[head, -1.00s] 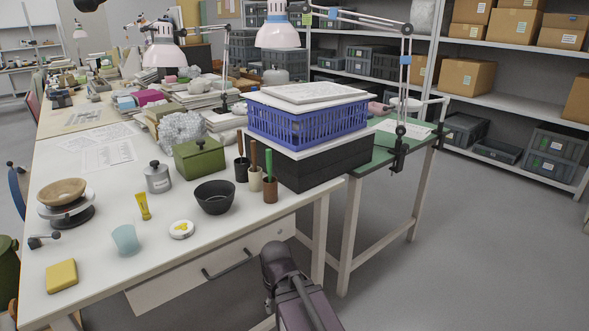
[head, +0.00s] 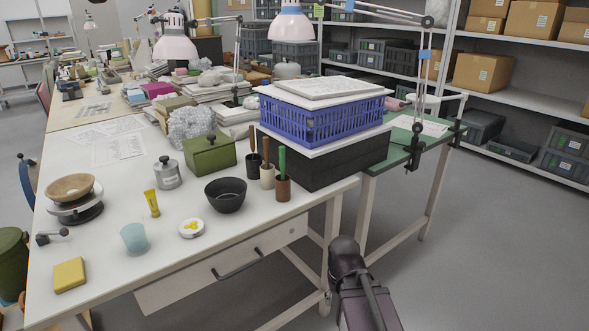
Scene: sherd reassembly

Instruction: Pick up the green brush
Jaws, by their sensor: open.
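The green brush (head: 282,160) stands upright with its green handle showing, its lower part hidden inside a brown cup (head: 283,190) near the right end of the white bench. Two other brushes stand just left of it: a brown-handled one (head: 252,138) in a black cup and another brown-handled one (head: 266,150) in a cream cup. Only a dark part of my arm shows at the bottom, in front of the bench and below the brushes. My gripper is not in view.
A black bowl (head: 226,196) stands left of the brown cup, and a green box (head: 208,156) behind the bowl. A blue crate (head: 322,118) on black boxes stands close behind and right of the brushes. The bench's front edge is clear before the cups.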

